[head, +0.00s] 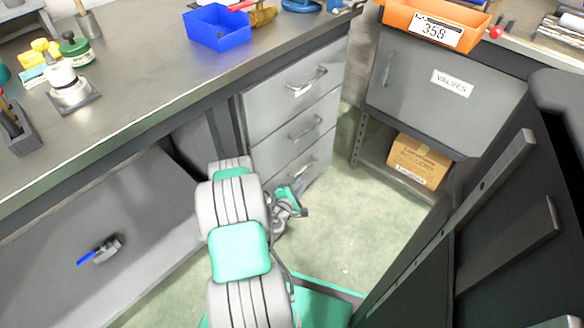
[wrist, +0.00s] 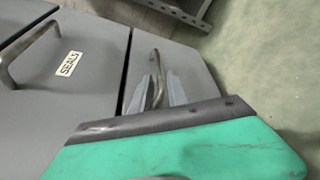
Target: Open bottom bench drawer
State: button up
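The bottom bench drawer (head: 318,163) is the lowest of three grey drawers under the bench, and it looks closed. In the wrist view its grey front (wrist: 186,70) lies right of a dark gap. Its curved metal bar handle (wrist: 157,68) sits between the two fingers of my gripper (wrist: 158,90). The fingers stand apart, one on each side of the handle, with a gap visible on the right. Contact with the handle cannot be told. In the head view my gripper (head: 297,205) is low at the drawer front, and my arm partly hides the drawer.
The middle drawer (wrist: 85,55), labelled SEALS, and the top drawer (head: 290,88) look closed. Green floor (head: 345,235) is clear in front of the drawers. A cardboard box (head: 418,162) sits on a low shelf under the VALVES cabinet (head: 440,95). A dark panel (head: 500,200) stands at right.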

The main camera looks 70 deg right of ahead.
aim_at(306, 171)
jog(key=b+x, duration=0.1)
jog(key=x, duration=0.2)
jog(key=b+x, duration=0.1)
jog(key=x, duration=0.3)
jog(key=shift+w+d+f, duration=0.15)
jog(key=shift+w+d, duration=0.1)
jog(key=shift+d, duration=0.15)
jog(key=shift+c, duration=0.2)
grip_shut()
dwell(0.8)
